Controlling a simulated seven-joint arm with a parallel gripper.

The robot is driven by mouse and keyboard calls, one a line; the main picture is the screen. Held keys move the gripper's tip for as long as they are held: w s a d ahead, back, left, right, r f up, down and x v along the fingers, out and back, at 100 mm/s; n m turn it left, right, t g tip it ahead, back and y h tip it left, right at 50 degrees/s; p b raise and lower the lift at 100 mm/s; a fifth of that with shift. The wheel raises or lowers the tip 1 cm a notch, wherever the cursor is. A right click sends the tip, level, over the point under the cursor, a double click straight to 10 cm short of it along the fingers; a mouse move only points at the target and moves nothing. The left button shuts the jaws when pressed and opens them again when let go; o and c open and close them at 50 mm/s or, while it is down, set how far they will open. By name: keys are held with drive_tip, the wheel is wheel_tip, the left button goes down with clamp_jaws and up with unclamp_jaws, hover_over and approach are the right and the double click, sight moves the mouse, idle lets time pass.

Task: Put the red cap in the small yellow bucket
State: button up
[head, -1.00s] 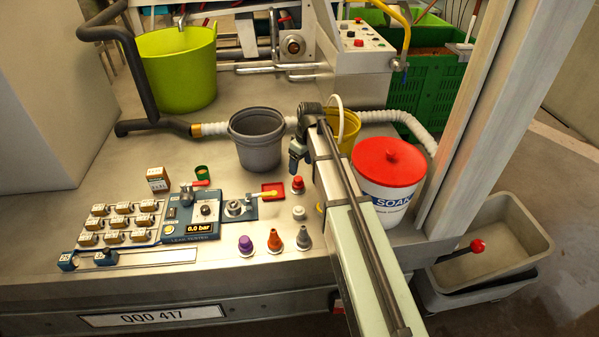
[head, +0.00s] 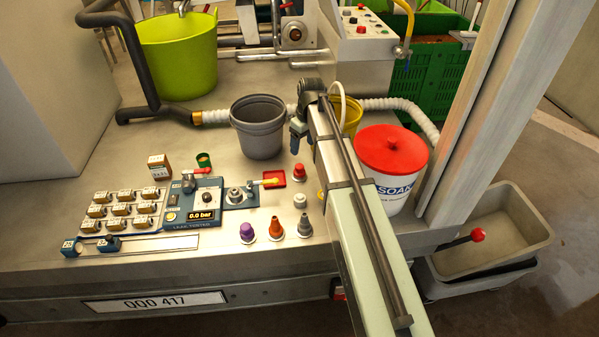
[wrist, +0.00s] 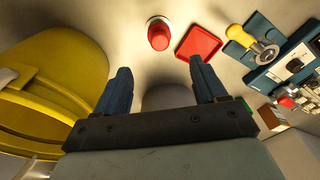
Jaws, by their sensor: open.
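The red cap (head: 299,172) stands upright on the metal worktop, with a pale ring at its base. It also shows in the wrist view (wrist: 158,38), beyond the fingertips and nearly centred between them. The small yellow bucket (head: 353,117) stands behind my arm, which partly hides it in the head view. In the wrist view the yellow bucket (wrist: 75,68) fills the left side, close to the left finger. My gripper (wrist: 160,70) is open with nothing between its blue fingers. In the head view my gripper (head: 295,146) hangs just behind the red cap, apart from it.
A grey bucket (head: 259,142) stands left of my gripper. A white SOAK tub (head: 397,190) with a red lid is right of my arm. Purple (head: 247,231), orange (head: 276,228), grey and white caps stand in front. A red tray (head: 274,177) and leak tester (head: 192,213) lie left.

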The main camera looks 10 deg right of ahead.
sight(300, 166)
drive_tip(key=f, duration=0.2)
drive_tip(key=f+m, duration=0.1)
drive_tip(key=f, duration=0.2)
drive_tip(key=a+f+m+h, duration=0.1)
drive_tip(key=f, duration=0.2)
drive_tip(key=shift+w+f+g, duration=0.15)
drive_tip(key=shift+g, duration=0.25)
drive_tip(key=shift+w+f, duration=0.15)
drive_tip(key=shift+f, duration=1.15)
drive_tip(key=shift+w+f, duration=0.1)
drive_tip(key=shift+f, duration=1.2)
